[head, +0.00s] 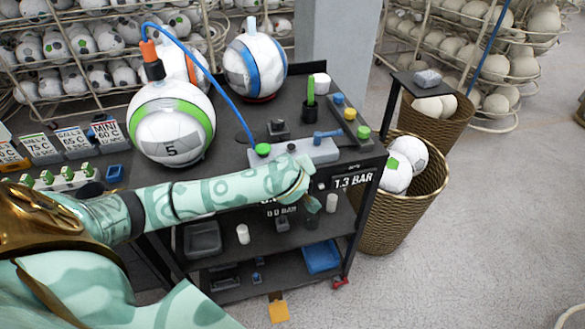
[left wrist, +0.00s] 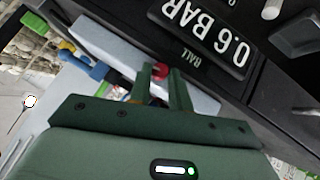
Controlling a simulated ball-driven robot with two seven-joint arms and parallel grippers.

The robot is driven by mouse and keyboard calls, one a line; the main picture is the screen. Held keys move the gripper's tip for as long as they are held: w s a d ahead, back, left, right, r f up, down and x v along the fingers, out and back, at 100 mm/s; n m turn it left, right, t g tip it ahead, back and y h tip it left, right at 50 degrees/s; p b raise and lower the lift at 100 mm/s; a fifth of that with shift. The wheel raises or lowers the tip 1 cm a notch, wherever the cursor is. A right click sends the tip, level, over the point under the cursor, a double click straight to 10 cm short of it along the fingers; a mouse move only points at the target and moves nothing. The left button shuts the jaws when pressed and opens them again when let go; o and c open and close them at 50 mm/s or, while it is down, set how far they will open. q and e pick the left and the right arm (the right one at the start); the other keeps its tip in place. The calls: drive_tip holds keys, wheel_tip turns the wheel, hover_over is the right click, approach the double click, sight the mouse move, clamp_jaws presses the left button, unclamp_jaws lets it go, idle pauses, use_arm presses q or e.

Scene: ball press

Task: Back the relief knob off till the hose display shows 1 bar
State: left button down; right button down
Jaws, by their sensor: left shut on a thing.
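The relief knob shows as a small red knob (left wrist: 160,70) in the left wrist view, on the side of a pale block. The two fingers of my left gripper (left wrist: 163,76) are closed around it. In the head view my left gripper (head: 304,192) is at the cart's front edge and hides the knob. A black display (head: 353,181) right of it reads 1.3 BAR; its label is too small to read. A display marked BALL (left wrist: 205,35) reads 0.6 BAR in the left wrist view. My right gripper is in neither view.
The pale block (head: 318,151) on the cart top carries a blue lever (head: 327,134) and a green fitting. A blue hose (head: 215,80) runs from it to the ball marked 5 (head: 172,125). A wicker basket of balls (head: 420,205) stands close right of the cart.

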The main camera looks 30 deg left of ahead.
use_arm(q)
drive_tip(key=c, duration=1.3)
unclamp_jaws()
drive_tip(key=p+v, duration=0.6)
drive_tip(key=v, duration=1)
drive_tip(key=shift+s, duration=0.15)
drive_tip(key=shift+r, duration=0.1)
